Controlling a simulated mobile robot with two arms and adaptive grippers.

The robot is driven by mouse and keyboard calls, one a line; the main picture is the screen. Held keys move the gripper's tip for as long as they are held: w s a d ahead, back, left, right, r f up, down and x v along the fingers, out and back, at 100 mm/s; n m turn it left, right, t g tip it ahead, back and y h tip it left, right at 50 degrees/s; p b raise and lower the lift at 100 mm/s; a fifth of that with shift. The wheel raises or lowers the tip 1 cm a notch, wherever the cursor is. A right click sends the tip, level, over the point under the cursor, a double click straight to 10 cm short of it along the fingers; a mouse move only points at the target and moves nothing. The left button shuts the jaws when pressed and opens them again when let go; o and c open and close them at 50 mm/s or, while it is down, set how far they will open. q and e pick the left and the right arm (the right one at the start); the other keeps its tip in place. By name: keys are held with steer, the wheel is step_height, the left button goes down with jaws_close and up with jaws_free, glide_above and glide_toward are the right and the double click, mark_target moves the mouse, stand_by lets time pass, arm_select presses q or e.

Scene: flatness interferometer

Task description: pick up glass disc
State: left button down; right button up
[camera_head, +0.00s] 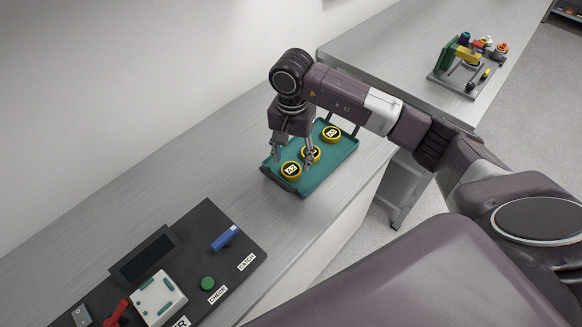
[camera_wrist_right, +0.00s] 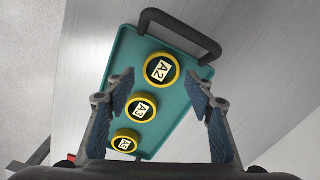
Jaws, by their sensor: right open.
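Three round discs with yellow rims and black labelled faces lie in a row on a teal tray (camera_wrist_right: 180,120). In the right wrist view they are the A2 disc (camera_wrist_right: 162,70), the A3 disc (camera_wrist_right: 140,107) and a third disc (camera_wrist_right: 125,143) with an unclear label. In the head view I see the near disc (camera_head: 291,170), the middle disc (camera_head: 311,153), partly covered by a finger, and the far disc (camera_head: 332,133). My right gripper (camera_head: 292,160) points down over the tray's near half, open and empty. In the wrist view its fingers (camera_wrist_right: 161,87) stand either side of the row. My left gripper is not in view.
The tray has a dark handle (camera_wrist_right: 180,22). A dark mat (camera_head: 233,253) at lower left carries a blue block (camera_head: 226,237), a green button (camera_head: 208,283) and a white device (camera_head: 158,300). A coloured fixture (camera_head: 470,65) stands on the far bench. The bench between mat and tray is clear.

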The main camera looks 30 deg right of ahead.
step_height(320, 180, down, 3)
steer(key=shift+w+f+p, duration=0.1)
steer(key=shift+f+p, duration=0.05)
steer(key=shift+p, duration=0.55)
steer(key=shift+f, duration=0.2)
steer(key=c, duration=0.9)
steer(key=shift+c, duration=0.4)
steer(key=shift+r, duration=0.15)
step_height(320, 180, up, 14)
steer(key=b, duration=0.5)
step_height(320, 180, up, 6)
glide_above(291, 169)
